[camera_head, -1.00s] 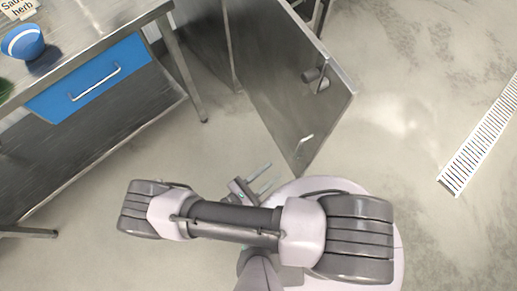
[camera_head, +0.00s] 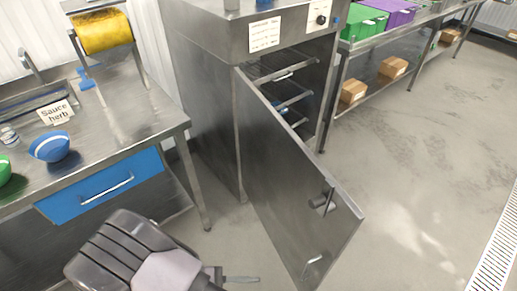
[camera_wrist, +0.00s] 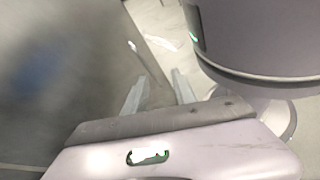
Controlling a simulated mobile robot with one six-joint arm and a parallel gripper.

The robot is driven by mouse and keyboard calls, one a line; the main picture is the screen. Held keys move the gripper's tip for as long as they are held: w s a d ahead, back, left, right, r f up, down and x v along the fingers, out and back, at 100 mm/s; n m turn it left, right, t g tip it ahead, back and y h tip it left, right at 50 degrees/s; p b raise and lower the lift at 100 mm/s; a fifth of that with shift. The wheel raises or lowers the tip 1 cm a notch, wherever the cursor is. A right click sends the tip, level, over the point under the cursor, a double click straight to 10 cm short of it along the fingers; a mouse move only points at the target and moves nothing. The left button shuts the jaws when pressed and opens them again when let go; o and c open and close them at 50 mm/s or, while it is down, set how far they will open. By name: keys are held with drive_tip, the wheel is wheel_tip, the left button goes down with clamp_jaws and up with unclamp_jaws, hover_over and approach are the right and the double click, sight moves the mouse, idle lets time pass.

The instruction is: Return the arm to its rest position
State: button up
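My arm is folded low at the bottom of the head view, close to my own body. The steel cabinet door (camera_head: 290,180) stands open, to the upper right of my gripper in the head view. A blurred grey surface fills the left of the wrist view.
The steel cabinet (camera_head: 205,110) shows racks inside. At left, a steel table (camera_head: 110,115) holds a blue bowl (camera_head: 50,147) and a "Sauce herb" sign (camera_head: 55,112), above a blue drawer (camera_head: 105,190). The floor (camera_head: 420,150) at right is clear, with a drain grate (camera_head: 497,245).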

drive_tip(key=d+r+m+t+y, duration=0.1)
drive_tip(key=d+r+m+y, duration=0.3)
drive_tip(key=r+m, duration=0.3)
drive_tip(key=w+d+r+m+t+y, duration=0.1)
drive_tip(key=d+r+m+y, duration=0.3)
drive_tip(key=r, duration=1)
drive_tip(key=w+d+r+m+t+y, duration=0.1)
drive_tip(key=d+r+m+y, duration=0.3)
drive_tip(key=r+m+y, duration=0.3)
wheel_tip(320, 180, up, 4)
drive_tip(key=m, duration=0.3)
drive_tip(key=shift+d+f+m+t, duration=0.15)
drive_tip(key=shift+d+m+t, duration=0.15)
drive_tip(key=shift+t, duration=0.1)
